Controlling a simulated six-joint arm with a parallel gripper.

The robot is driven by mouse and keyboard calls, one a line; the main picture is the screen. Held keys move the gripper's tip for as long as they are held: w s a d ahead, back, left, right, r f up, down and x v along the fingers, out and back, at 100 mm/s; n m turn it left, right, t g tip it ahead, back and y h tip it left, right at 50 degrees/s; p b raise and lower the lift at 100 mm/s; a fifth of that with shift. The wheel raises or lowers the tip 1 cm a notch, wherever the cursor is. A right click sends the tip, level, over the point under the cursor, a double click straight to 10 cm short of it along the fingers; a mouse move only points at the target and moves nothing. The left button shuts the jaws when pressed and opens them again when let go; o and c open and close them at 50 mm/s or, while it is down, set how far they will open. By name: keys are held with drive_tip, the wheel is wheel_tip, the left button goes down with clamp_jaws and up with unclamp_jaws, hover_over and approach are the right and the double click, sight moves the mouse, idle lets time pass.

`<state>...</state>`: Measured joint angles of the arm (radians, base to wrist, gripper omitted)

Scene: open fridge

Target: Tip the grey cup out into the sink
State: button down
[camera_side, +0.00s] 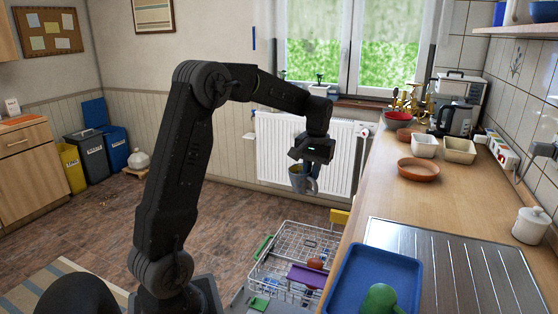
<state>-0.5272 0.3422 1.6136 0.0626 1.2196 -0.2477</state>
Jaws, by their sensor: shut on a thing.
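My gripper (303,164) points down over the open dishwasher area, left of the counter. It is shut on the grey cup (298,181), which hangs below the gripper with its handle on the right. The cup looks roughly upright, and its contents cannot be made out. Brass taps (411,100) stand at the far end of the counter by the window. The sink basin itself cannot be made out; bowls and dishes stand in front of the taps.
The wooden counter (385,197) runs along the right. On it are a red bowl (398,120), white dish (425,147), cream dish (460,151), terracotta dish (418,170), kettle (455,119) and blue tray (345,283). A dishwasher rack (285,262) stands open below the cup.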

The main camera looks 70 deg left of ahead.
drive_tip(key=d+m+t, duration=0.1)
drive_tip(key=d+m, duration=1.6)
drive_tip(key=d, duration=0.8)
drive_tip(key=s+d+m+t, duration=0.1)
drive_tip(key=s+d+m, duration=1.1)
drive_tip(key=d+m, duration=0.3)
drive_tip(key=shift+h, duration=0.3)
drive_tip(key=shift+w+a+f, duration=0.1)
drive_tip(key=shift+w+f, duration=0.05)
drive_tip(key=shift+f, duration=2.2)
drive_tip(key=shift+w+f, duration=0.15)
drive_tip(key=shift+f, duration=2.3)
drive_tip(key=y, duration=0.2)
drive_tip(key=t+y, duration=0.1)
drive_tip(key=shift+d+r+y, duration=0.25)
drive_tip(key=shift+r+y, duration=0.05)
drive_tip(key=y, duration=0.3)
drive_tip(key=d+t+y, duration=0.1)
drive_tip(key=y, duration=0.1)
drive_tip(key=shift+f, duration=0.3)
drive_tip(key=shift+a+r, duration=0.15)
drive_tip(key=shift+a, duration=0.05)
